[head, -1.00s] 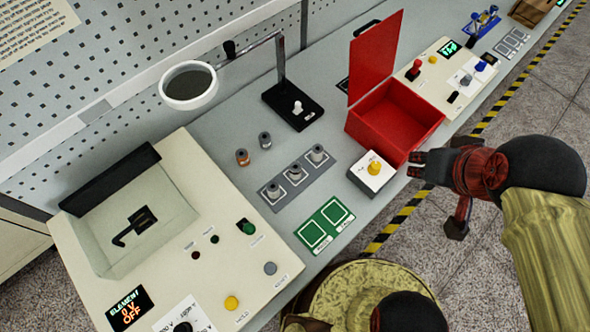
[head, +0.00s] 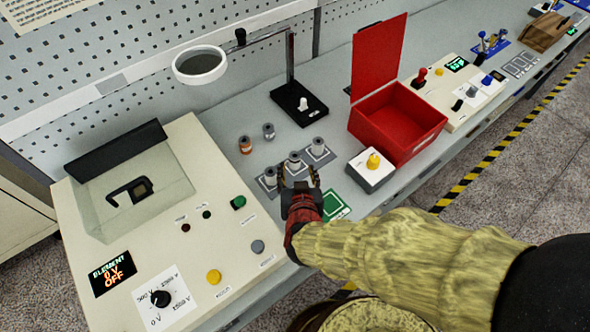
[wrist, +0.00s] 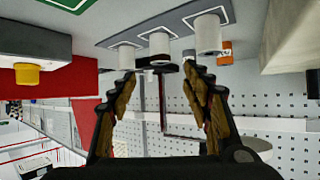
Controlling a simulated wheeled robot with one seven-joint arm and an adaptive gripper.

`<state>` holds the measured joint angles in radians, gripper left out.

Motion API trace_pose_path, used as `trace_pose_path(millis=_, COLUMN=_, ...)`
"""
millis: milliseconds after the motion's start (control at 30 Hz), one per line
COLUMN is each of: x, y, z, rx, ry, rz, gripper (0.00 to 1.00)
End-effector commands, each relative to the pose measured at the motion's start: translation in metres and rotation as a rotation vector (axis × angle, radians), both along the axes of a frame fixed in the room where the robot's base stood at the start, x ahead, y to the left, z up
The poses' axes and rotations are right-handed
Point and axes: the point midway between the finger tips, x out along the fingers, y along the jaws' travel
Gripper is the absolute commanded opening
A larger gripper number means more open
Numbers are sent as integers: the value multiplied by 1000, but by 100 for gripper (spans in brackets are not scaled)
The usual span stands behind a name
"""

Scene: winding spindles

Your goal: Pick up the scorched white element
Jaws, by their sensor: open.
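Three pale elements with grey tops stand upright on a grey strip of marked squares: left (head: 269,177), middle (head: 294,161) and right (head: 318,147). Behind them stand a copper-coloured element (head: 245,145) and a greyish element (head: 268,131). My gripper (head: 299,176) is open and empty, just in front of the strip near the middle element. In the upside-down wrist view, my gripper (wrist: 165,78) spreads its fingers toward the white middle element (wrist: 159,45), with white elements either side, and none is between the pads.
A green mat (head: 335,206) is partly hidden by my gripper. A white box with a yellow knob (head: 373,162) and an open red bin (head: 397,120) stand right. The element tester (head: 220,220) stands left; a ring-lamp base (head: 299,105) stands behind.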

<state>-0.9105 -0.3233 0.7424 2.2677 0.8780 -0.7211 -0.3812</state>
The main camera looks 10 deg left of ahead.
Motion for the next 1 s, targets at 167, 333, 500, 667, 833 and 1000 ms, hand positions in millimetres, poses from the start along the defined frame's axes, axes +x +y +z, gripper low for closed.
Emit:
trace_pose_path(millis=167, x=6, y=2, z=-9, rx=-13, ry=-16, rz=-7, gripper=49)
trace_pose_path(millis=333, x=22, y=6, z=-17, rx=-13, ry=-16, rz=-7, gripper=49)
trace_pose_path(millis=500, x=40, y=12, z=-25, rx=-10, ry=-16, rz=-8, gripper=49)
trace_pose_path(millis=667, x=59, y=18, z=-35, rx=-11, ry=-15, rz=-8, gripper=49)
trace_pose_path(millis=833, x=67, y=21, z=-37, rx=-11, ry=-15, rz=-6, gripper=49)
trace_pose_path(millis=1000, x=67, y=21, z=-36, rx=-12, ry=-16, rz=-5, gripper=49)
